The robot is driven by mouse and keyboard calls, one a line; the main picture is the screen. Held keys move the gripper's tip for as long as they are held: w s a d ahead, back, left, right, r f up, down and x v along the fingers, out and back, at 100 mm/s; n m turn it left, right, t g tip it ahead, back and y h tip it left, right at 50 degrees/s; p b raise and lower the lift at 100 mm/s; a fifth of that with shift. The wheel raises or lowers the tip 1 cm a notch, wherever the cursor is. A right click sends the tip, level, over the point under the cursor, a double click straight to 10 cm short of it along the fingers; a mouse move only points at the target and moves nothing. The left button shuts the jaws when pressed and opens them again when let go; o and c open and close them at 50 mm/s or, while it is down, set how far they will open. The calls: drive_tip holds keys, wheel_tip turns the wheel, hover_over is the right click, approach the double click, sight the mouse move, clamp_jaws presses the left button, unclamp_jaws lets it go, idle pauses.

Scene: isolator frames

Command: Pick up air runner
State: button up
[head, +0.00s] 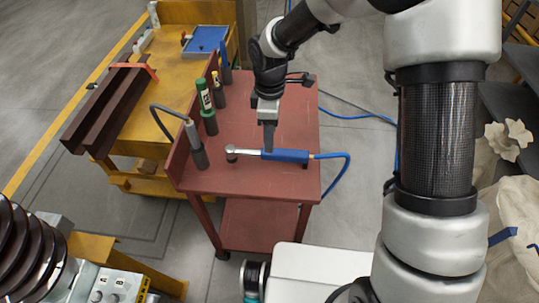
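My gripper (268,149) points straight down at the left end of the blue body. Its fingertips overlap the body in this view. I cannot tell whether they touch it, or whether the fingers are open or shut, since they show edge-on.
Green-labelled bottles (206,105) and a grey holder with a bent dark hose (195,143) stand along the cart's left side. A yellow bench (171,77) with a brown steel beam (108,110) is further left. The cart top's right side is mostly clear.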

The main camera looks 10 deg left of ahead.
sight(266, 156)
drive_tip(key=f, duration=0.6)
drive_tip(key=shift+s+f+b, duration=0.2)
drive_tip(key=shift+b, duration=0.2)
drive_tip(key=shift+r, duration=0.1)
clamp_jaws()
